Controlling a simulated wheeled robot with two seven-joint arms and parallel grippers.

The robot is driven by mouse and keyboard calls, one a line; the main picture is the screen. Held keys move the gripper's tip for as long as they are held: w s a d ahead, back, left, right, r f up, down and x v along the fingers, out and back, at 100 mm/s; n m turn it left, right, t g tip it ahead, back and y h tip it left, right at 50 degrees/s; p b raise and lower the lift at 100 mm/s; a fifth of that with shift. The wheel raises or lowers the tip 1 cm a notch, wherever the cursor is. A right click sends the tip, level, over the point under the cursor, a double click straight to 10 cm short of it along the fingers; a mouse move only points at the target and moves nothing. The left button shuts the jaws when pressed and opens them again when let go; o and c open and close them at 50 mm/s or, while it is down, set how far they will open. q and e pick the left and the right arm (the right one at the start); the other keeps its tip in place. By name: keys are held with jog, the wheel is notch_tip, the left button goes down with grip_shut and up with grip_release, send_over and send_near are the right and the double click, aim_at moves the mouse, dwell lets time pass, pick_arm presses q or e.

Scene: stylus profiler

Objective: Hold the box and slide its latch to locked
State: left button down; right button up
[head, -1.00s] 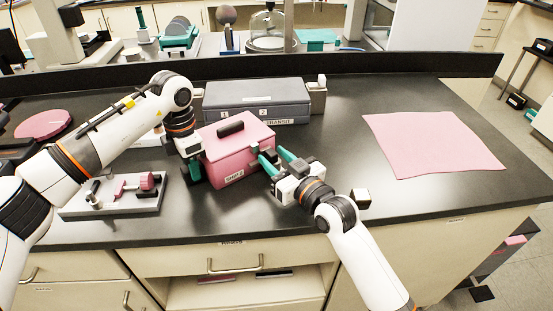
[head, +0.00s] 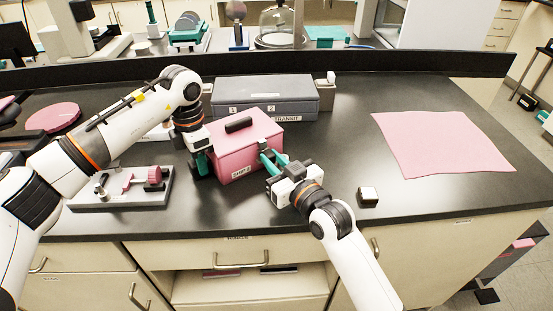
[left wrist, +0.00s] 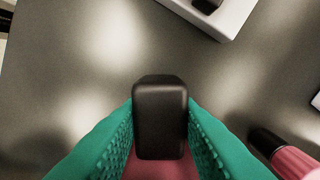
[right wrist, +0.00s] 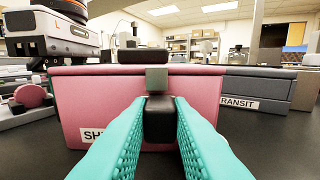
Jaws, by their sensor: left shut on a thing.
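The pink box (head: 232,158) with a black top handle (head: 238,125) stands on the dark bench, its label starting with "SH". My left gripper (head: 203,163) is at the box's left side, shut on a black block (left wrist: 160,118) that looks like a side grip. My right gripper (head: 273,159) is at the box's front right. In the right wrist view its teal fingers (right wrist: 160,110) flank a dark latch knob (right wrist: 159,119) below a grey square plate (right wrist: 157,79). Whether they press on the knob is unclear. The latch's locked or unlocked state is not readable.
A grey transit case (head: 264,98) stands right behind the box. A grey fixture plate (head: 120,200) with pink parts lies at left. A pink sheet (head: 440,143) lies at right, and a small metal-topped block (head: 368,196) sits near the front edge. Bench between sheet and box is clear.

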pick_arm(q)
jog(key=shift+f, duration=0.1)
pick_arm(e)
jog(key=o, duration=0.5)
jog(key=shift+a, duration=0.15)
jog(key=shift+c, duration=0.2)
jog(key=v, duration=1.2)
jog(key=shift+s, duration=0.1)
pick_arm(q)
jog(key=c, duration=1)
grip_release()
jog(key=shift+w, duration=0.1)
